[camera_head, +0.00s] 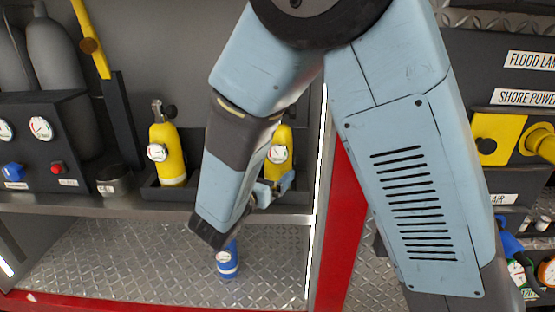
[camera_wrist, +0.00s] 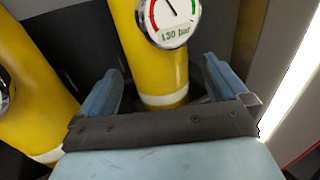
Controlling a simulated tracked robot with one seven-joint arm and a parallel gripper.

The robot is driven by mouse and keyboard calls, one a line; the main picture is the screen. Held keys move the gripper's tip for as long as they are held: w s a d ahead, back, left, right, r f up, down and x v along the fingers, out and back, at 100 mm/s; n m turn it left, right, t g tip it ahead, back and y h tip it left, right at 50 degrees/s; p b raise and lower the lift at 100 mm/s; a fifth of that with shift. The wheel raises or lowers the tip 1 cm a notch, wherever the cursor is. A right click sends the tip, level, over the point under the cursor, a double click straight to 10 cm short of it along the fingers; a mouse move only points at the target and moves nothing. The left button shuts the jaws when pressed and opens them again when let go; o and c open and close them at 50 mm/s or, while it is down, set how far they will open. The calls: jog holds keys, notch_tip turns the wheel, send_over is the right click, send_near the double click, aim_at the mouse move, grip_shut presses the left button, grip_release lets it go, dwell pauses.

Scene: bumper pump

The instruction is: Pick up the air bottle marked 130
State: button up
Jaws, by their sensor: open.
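The air bottle marked 130 (camera_wrist: 155,75) is a yellow cylinder with a white band and a round gauge reading "130 bar" (camera_wrist: 172,20) in the wrist view. My gripper (camera_wrist: 165,85) is open, with one blue finger on each side of the bottle's lower part. I cannot tell whether either finger touches it. In the head view the same bottle (camera_head: 280,150) stands on the right of the shelf tray, partly hidden behind my gripper (camera_head: 272,190) and arm. The bottle's top is out of the wrist view.
Another yellow bottle with a gauge (camera_head: 170,150) stands to the left, also in the wrist view (camera_wrist: 35,90). A bright light strip and red post (camera_head: 345,220) border the right side. A blue can (camera_head: 227,262) stands on the lower metal floor. A gauge panel (camera_head: 45,145) is at left.

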jog(key=shift+r+x, duration=0.2)
jog(key=shift+x, duration=2.4)
jog(key=shift+a, duration=0.15)
jog(key=shift+c, duration=0.4)
jog(key=shift+w, duration=0.1)
grip_shut()
